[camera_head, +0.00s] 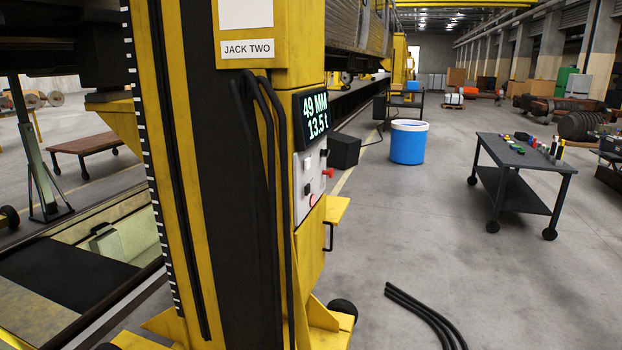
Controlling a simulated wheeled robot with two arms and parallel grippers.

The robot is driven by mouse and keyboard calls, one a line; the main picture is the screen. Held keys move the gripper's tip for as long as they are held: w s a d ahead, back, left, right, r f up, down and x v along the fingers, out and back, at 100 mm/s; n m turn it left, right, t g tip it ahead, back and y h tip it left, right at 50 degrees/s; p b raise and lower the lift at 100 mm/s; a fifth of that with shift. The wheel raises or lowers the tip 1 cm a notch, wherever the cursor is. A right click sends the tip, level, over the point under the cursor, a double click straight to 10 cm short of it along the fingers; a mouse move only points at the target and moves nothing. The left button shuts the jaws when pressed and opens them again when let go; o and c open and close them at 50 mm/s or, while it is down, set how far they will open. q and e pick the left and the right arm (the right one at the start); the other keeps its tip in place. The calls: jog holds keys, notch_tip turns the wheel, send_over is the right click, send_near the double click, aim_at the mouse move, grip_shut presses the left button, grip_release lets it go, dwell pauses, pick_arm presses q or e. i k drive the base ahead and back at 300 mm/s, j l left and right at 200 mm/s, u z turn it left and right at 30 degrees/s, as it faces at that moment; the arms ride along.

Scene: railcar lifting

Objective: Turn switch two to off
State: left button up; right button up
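A yellow lifting jack (240,52) stands close in front of me, left of the middle, with a "JACK TWO" label (248,50). On its right side is a lit display (314,114) reading 49 MM and 13.5 t. Below the display is a white control panel (308,180), seen at a steep angle. A red switch or knob (327,173) sticks out from the panel's right part, and a red round part (312,200) sits at its lower edge. Black knobs also show on it. I cannot read which way any switch is turned. Neither gripper is in view.
Black cables (265,150) hang down the jack, and more cables (427,315) lie on the floor. A dark wheeled cart (520,150) stands at right, a blue bin (408,142) behind. The floor right of the jack is mostly clear.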

aim_at(325, 153)
jog(key=i+j+z, duration=0.15)
jog(key=i, duration=0.15)
jog(key=i+z, duration=0.7)
jog(key=z, duration=0.2)
jog(key=i+j+z, duration=0.1)
jog(key=i+z, duration=0.25)
jog(key=i+l+u, duration=0.35)
jog(key=i+u, duration=0.2)
jog(key=i, duration=0.15)
